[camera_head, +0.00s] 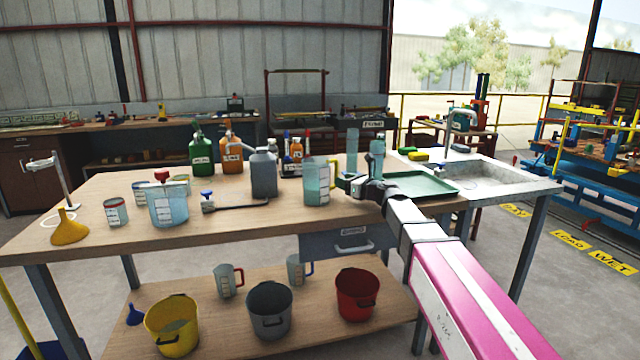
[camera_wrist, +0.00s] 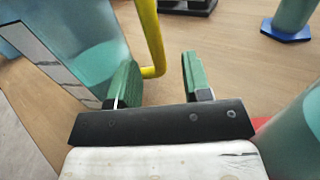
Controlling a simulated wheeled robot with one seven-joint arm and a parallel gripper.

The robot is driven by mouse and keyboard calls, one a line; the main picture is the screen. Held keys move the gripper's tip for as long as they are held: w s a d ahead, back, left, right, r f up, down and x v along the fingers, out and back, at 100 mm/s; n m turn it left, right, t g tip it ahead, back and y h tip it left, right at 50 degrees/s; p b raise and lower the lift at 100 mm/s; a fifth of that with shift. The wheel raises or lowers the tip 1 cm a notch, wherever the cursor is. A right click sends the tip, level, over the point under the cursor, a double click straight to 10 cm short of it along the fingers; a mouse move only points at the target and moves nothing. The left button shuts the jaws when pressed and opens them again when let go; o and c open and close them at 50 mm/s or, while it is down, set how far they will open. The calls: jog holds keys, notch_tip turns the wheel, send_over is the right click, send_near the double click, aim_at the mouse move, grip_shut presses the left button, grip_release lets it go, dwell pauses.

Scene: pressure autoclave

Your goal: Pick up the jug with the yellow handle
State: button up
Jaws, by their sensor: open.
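The jug (camera_head: 316,184) is clear with a teal tint and a white label, and stands upright on the workbench. Its yellow handle (camera_head: 332,173) is on its right side, facing my gripper (camera_head: 348,184). In the wrist view the jug (camera_wrist: 75,45) fills the upper left. Its yellow handle (camera_wrist: 153,35) shows in the gap between the green finger pads of my gripper (camera_wrist: 160,72). The fingers are apart and empty. The left pad overlaps the jug's wall in the picture; I cannot tell whether they touch.
Two teal cylinders (camera_head: 377,158) stand behind my wrist; one with a blue base (camera_wrist: 287,28) is close by. A green tray (camera_head: 425,184) and a sink (camera_head: 480,178) lie right. A grey canister (camera_head: 263,174) and a teal-tinted beaker (camera_head: 168,206) stand left. Bare wood lies in front.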

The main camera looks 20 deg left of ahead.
jog(key=x, duration=0.4)
jog(key=shift+a+r, duration=0.1)
jog(key=shift+r, duration=0.05)
jog(key=shift+s, duration=0.1)
grip_shut()
